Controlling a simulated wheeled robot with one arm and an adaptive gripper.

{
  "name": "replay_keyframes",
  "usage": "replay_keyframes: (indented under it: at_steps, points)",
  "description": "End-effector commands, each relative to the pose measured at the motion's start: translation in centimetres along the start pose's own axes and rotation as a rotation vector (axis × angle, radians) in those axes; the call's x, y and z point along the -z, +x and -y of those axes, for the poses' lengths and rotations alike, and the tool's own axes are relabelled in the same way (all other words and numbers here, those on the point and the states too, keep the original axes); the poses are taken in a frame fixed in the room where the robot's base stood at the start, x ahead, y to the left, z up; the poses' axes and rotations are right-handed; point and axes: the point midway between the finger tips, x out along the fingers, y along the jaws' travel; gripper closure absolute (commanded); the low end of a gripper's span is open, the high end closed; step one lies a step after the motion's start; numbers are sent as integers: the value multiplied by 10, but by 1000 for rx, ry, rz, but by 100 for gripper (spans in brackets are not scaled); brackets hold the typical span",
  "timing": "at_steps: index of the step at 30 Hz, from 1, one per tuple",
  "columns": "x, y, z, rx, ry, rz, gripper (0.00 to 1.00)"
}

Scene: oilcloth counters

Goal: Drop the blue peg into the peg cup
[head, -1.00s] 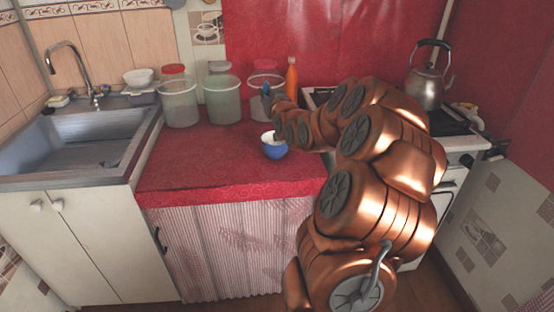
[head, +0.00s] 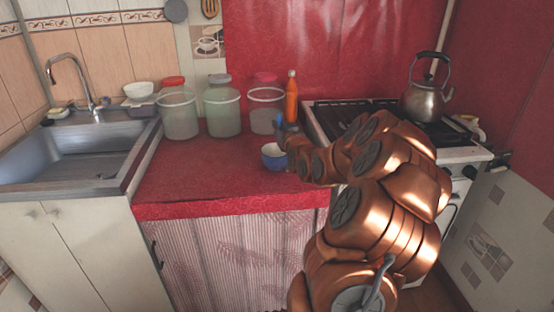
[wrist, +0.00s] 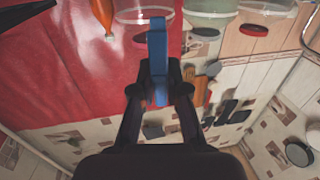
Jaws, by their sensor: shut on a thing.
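The blue peg (wrist: 157,50) is gripped upright between the fingertips of my gripper (wrist: 159,88) in the wrist view. In the head view my gripper (head: 286,130) is small and partly hidden by my arm, and a bit of the blue peg (head: 278,118) shows at its tip. A small blue cup (head: 272,162) with a pale inside, which seems to be the peg cup, stands on the red counter. The peg appears above and slightly right of the cup in the picture, apart from it.
The red counter (head: 205,170) is clear left of the cup. Several lidded tubs, including a green one (head: 222,112), stand along the back. An orange bottle (head: 291,98) stands behind my gripper. The stove with a kettle (head: 425,100) is right; the sink (head: 80,155) is left.

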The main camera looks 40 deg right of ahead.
Motion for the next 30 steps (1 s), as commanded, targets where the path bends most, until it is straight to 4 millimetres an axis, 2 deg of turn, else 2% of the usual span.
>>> replay_keyframes:
  at_steps: [9, 10, 18, 30]
  points:
    - [-4, 0, 0, 0, 0, 0, 100]
    - [-4, 0, 0, 0, 0, 0, 85]
    - [-4, 0, 0, 1, 0, 0, 57]
    - [-4, -5, 0, 0, 1, 1, 57]
